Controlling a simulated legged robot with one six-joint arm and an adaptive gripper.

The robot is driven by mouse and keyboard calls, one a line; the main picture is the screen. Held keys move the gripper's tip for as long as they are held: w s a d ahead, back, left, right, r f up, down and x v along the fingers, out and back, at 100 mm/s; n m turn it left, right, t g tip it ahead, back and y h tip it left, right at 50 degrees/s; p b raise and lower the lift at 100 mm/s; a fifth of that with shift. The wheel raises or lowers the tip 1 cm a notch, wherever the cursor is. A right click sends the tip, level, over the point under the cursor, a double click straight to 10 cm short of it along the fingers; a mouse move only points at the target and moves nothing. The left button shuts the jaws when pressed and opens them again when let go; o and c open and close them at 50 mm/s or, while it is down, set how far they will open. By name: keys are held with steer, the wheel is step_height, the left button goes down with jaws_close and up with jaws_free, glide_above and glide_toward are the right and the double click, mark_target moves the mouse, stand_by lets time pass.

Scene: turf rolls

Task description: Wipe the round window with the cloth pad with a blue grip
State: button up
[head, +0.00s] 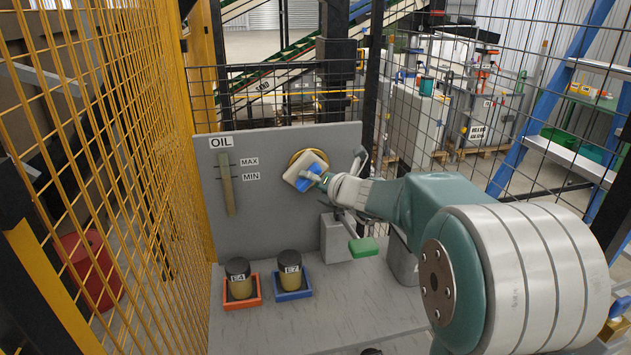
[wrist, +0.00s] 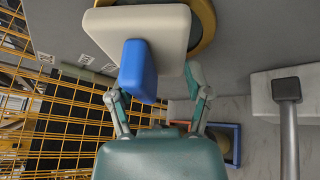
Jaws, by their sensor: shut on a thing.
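The cloth pad is a cream block (head: 301,168) with a blue grip (head: 308,178). In the wrist view the pad (wrist: 150,25) is large at the top, with its blue grip (wrist: 138,70) towards me. My gripper (head: 318,180) is shut on the blue grip; its fingers (wrist: 157,90) show either side of it in the wrist view. The round window has a brass rim (head: 322,156) on the grey panel, and its rim also shows in the wrist view (wrist: 206,20). The pad covers most of the window; I cannot tell whether it touches the glass.
An oil gauge (head: 226,185) is left on the panel (head: 270,210). Jars E4 (head: 240,280) and E7 (head: 290,270) stand in orange and blue trays on the bench. Yellow mesh (head: 100,150) stands left.

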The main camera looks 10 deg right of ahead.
steer(key=shift+d, duration=0.15)
steer(key=shift+d, duration=0.7)
steer(key=shift+a, duration=0.85)
steer(key=shift+d, duration=0.1)
steer(key=shift+d, duration=0.75)
steer(key=shift+a, duration=0.1)
